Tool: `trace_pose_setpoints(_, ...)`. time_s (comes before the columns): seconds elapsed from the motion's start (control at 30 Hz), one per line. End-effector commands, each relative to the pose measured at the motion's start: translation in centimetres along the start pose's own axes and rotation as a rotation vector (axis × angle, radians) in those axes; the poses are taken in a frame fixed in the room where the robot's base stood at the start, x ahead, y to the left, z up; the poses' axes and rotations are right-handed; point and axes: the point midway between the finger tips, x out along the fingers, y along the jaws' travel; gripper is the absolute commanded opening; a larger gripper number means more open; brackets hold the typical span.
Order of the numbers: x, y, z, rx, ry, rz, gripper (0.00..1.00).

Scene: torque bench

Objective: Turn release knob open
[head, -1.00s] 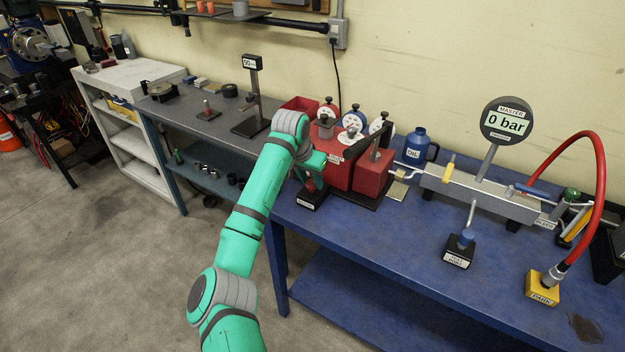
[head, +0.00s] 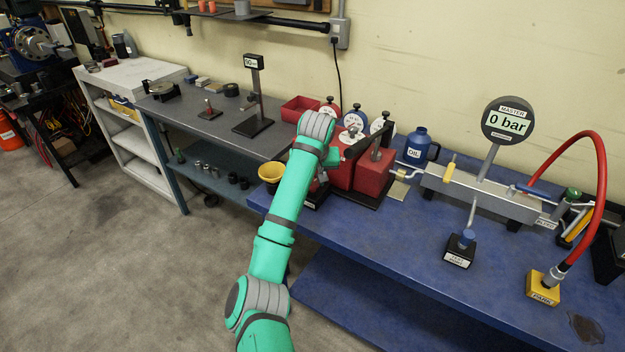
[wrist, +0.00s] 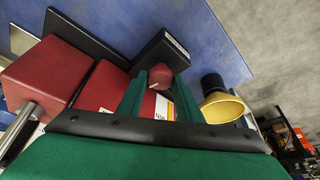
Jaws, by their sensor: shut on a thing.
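A red knob (wrist: 161,76) stands on a black base (wrist: 160,50) with a white label too small to read; I cannot confirm that it is the release knob. In the wrist view my gripper (wrist: 160,84) has its green fingers on either side of the knob and is shut on it. In the head view my arm hides most of the knob and the fingers. The black base (head: 317,201) shows at the blue bench's left front edge. The knob's turn angle cannot be read.
Beside it stand a red block unit (head: 372,172) with round dials and a yellow funnel-like cup (head: 271,171). A blue oil jug (head: 416,147), a gauge reading 0 bar (head: 507,120) and a red hose (head: 603,190) are further right.

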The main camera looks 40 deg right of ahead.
Motion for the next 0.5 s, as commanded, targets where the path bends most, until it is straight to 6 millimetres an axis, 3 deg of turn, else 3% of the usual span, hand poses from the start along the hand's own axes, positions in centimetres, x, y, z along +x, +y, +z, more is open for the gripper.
trace_pose_setpoints(0.5,0.03,-0.09,-0.01,-0.109,0.0,-0.046,0.1)
